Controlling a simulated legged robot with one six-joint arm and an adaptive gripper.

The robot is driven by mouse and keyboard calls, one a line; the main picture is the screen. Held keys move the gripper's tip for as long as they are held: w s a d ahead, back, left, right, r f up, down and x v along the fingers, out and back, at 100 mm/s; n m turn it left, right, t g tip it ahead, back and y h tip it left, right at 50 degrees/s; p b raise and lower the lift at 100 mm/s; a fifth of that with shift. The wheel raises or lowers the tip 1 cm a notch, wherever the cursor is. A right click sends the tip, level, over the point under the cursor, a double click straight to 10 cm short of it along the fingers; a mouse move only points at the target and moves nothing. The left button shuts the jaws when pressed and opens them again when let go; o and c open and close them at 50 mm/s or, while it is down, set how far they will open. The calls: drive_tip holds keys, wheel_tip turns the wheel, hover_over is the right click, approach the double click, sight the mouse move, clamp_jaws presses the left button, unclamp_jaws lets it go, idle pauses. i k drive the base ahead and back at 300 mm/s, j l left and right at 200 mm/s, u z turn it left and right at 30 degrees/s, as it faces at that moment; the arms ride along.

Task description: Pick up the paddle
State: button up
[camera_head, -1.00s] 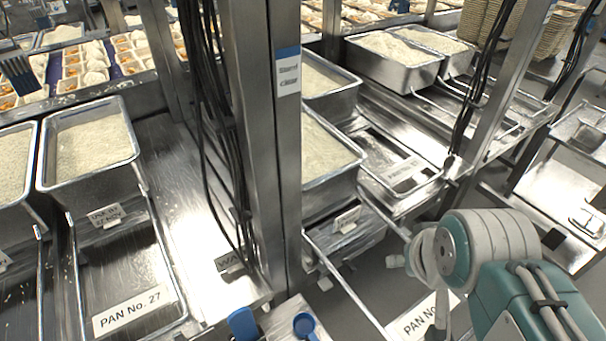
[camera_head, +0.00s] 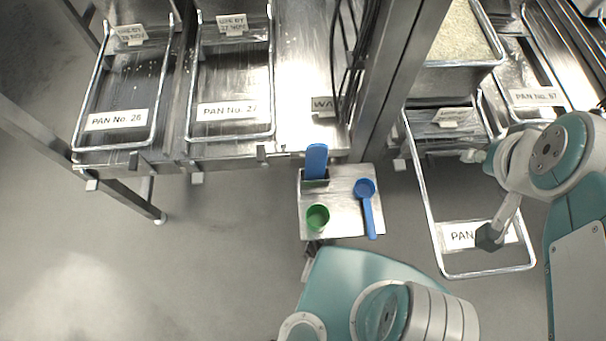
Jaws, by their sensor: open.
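The paddle (camera_head: 317,158) is blue with a broad flat end. It stands upright in a small dark holder at the back left of a little metal shelf (camera_head: 345,226), and its lower part is hidden in the holder. My gripper (camera_head: 482,196) is at the right, above a low wire-framed pan rack. Its fingers appear spread apart with nothing between them. It is well to the right of the paddle and not touching it.
A blue round scoop (camera_head: 367,204) and a green cup (camera_head: 317,217) share the shelf with the paddle. A metal post (camera_head: 395,75) with black cables rises behind it. A rice pan (camera_head: 462,45) stands right. Floor at left is clear.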

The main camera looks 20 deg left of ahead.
sight(316, 153)
drive_tip(key=l+u, duration=0.15)
drive_tip(key=u, duration=0.4)
drive_tip(key=j+u, duration=0.1)
drive_tip(key=u, duration=0.3)
drive_tip(key=i+j+u, duration=0.1)
drive_tip(key=u, duration=0.25)
